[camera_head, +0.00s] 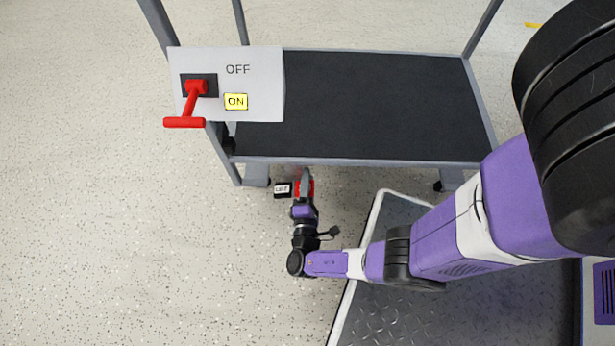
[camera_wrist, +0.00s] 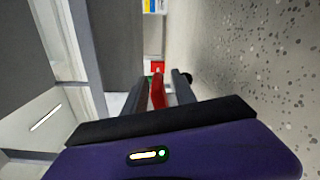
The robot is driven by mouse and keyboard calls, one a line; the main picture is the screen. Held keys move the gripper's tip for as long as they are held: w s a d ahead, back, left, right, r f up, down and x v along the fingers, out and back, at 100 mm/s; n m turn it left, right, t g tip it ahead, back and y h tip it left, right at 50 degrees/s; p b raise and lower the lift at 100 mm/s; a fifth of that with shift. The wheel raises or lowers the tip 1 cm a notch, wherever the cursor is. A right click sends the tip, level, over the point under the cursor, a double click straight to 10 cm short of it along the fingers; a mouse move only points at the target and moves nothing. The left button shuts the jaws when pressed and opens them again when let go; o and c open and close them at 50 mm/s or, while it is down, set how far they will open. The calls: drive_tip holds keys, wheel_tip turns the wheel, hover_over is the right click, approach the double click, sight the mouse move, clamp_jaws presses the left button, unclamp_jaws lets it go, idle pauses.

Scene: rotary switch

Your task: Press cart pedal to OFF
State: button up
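A red pedal (camera_head: 311,187) sits low at the cart's front edge, partly hidden by my gripper (camera_head: 305,186). In the wrist view the red pedal (camera_wrist: 158,92) shows between the two fingers of my gripper (camera_wrist: 160,84), with gaps on both sides. The fingers are apart; I cannot tell whether they touch it. A white panel (camera_head: 262,84) on the cart (camera_head: 360,100) reads OFF above ON, and ON is lit yellow. A red lever (camera_head: 190,105) on the panel slants down toward the lower left.
A small black labelled box (camera_head: 283,190) is just left of the pedal. Grey cart posts and wheels stand around the dark shelf. The speckled floor (camera_head: 120,240) is clear on the left. In the wrist view a red block (camera_wrist: 158,67) lies beyond the fingers.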

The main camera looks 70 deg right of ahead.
drive_tip(key=v, duration=0.7)
drive_tip(key=shift+a+p, duration=0.15)
drive_tip(key=shift+p, duration=0.15)
drive_tip(key=shift+s, duration=0.1)
